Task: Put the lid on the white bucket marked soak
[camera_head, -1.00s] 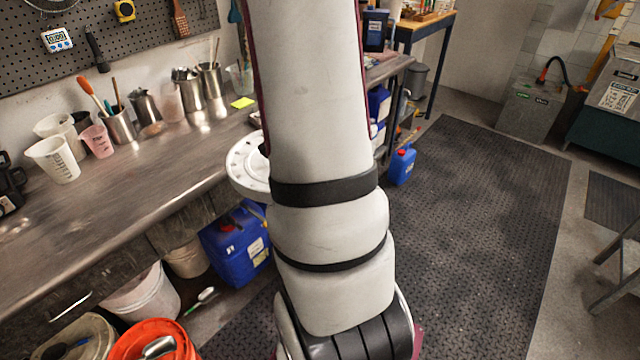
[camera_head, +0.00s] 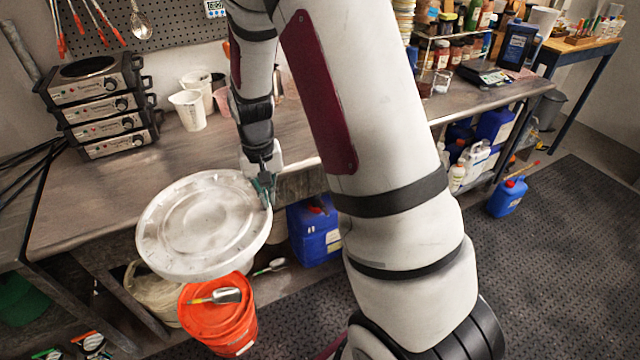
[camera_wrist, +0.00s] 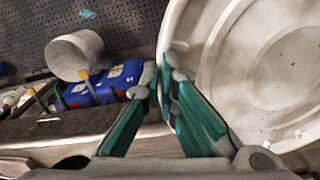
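In the wrist view, the green fingers (camera_wrist: 167,82) close at the rim of the lid (camera_wrist: 270,70). I cannot read any "soak" mark. In the head view, the lid hides part of the floor and bench underside.
An orange bucket (camera_head: 225,322) with a scoop (camera_head: 222,296) across it stands below the lid. A beige bucket (camera_head: 152,290) is left of it. A blue jug (camera_head: 314,232) stands under the bench (camera_head: 60,215). The dark mat (camera_head: 570,260) is clear at right.

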